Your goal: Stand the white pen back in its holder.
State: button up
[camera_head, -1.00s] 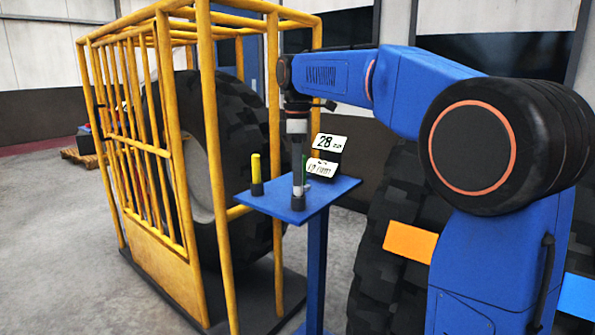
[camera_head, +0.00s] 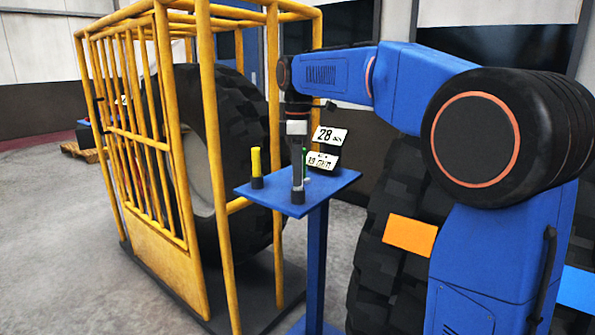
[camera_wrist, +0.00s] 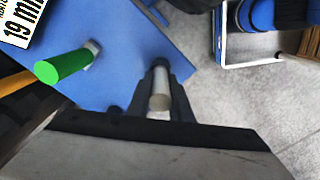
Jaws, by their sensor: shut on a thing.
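The white pen (camera_wrist: 160,96) stands upright between the fingers of my gripper (camera_wrist: 164,80), which is shut on it. In the head view my gripper (camera_head: 297,158) points straight down over the blue stand (camera_head: 328,186). A dark holder (camera_head: 298,197) is directly below it, in line with the white pen (camera_head: 297,180). The pen's lower end meets the holder's top in this view; I cannot tell how deep it sits. The fingers hide much of the pen.
A yellow pen (camera_head: 256,160) stands in a dark holder at left. A green pen (camera_wrist: 65,66) stands close by, mostly hidden in the head view. Number signs (camera_head: 329,136) are behind. A yellow cage (camera_head: 205,130) around a big tyre (camera_head: 240,130) is to the left.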

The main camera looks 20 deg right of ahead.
jog(key=shift+f, duration=0.35)
jog(key=o, duration=0.9)
notch_tip(320, 180, up, 17)
jog(key=shift+r, duration=0.2)
jog(key=s+d+f+m+t, duration=0.1)
jog(key=s+f+m, duration=0.3)
jog(key=s+f, duration=0.7)
jog(key=s+d+f+m+t, duration=0.2)
jog(key=s+f+m, duration=0.3)
jog(key=s+f, duration=0.6)
jog(key=s+d+f+m+t, duration=0.1)
jog(key=s+d+f+m, duration=0.3)
jog(key=s+f, duration=0.7)
jog(key=shift+s+d+f+m+t, duration=0.15)
jog(key=shift+f+m, duration=0.1)
jog(key=shift+f, duration=0.4)
jog(key=shift+a+f+m+t, duration=0.1)
jog(key=shift+f+m, duration=0.1)
jog(key=shift+f, duration=0.4)
jog(key=shift+s+d+f+m+t, duration=0.15)
jog(key=shift+f+m, duration=0.1)
jog(key=shift+f, duration=0.4)
